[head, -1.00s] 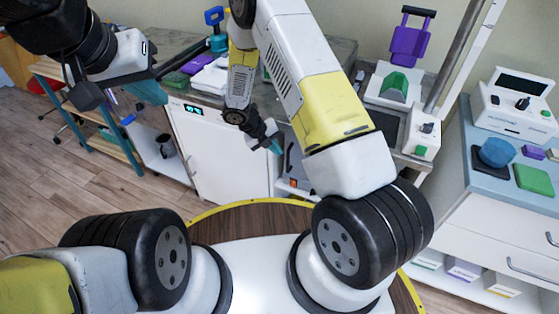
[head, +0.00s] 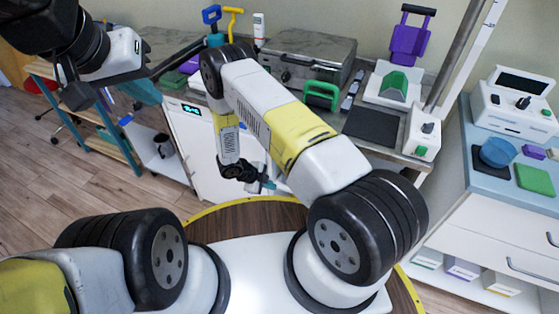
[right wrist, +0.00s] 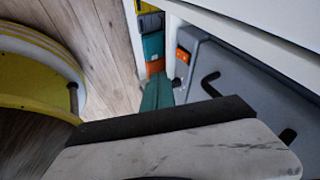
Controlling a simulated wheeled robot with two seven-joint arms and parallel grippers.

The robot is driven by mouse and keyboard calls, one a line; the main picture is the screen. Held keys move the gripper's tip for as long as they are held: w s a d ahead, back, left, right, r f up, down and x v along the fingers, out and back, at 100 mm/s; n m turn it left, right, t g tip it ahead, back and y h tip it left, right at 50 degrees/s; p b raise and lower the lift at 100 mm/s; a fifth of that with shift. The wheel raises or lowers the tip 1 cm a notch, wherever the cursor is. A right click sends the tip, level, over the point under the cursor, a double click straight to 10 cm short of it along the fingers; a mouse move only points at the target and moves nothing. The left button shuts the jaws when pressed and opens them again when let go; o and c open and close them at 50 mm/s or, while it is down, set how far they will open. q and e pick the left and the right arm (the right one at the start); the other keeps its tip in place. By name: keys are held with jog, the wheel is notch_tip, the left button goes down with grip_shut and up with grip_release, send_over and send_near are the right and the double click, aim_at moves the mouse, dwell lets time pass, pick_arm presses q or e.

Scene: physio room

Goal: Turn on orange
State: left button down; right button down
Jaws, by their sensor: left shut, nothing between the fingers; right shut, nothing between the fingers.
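An orange rocker switch (right wrist: 182,55) sits on a grey panel (right wrist: 225,70) in the right wrist view, near the panel's left edge. My right gripper (right wrist: 157,93) is shut and empty, its teal fingers pointing toward the switch's side and apart from it as far as I can tell. In the head view my right gripper (head: 268,184) hangs low in front of the white cabinet, and my own arm hides the switch there. My left gripper (head: 147,92) is shut and empty, raised at the upper left.
A white cabinet (head: 190,140) with a lit display stands under the grey counter. A blue-topped drawer unit (head: 510,205) stands at right. Wood floor (head: 70,190) is open at left.

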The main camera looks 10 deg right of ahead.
jog(key=shift+w+d+f, duration=0.85)
jog(key=shift+d+f, duration=0.45)
jog(key=shift+f, duration=0.15)
jog(key=shift+w+d+f, duration=0.8)
jog(key=shift+d+f, duration=0.45)
jog(key=shift+f, duration=0.15)
jog(key=shift+w+d+f, duration=0.85)
jog(key=shift+d+f, duration=0.45)
jog(key=shift+f, duration=0.15)
jog(key=shift+w+d+f, duration=0.1)
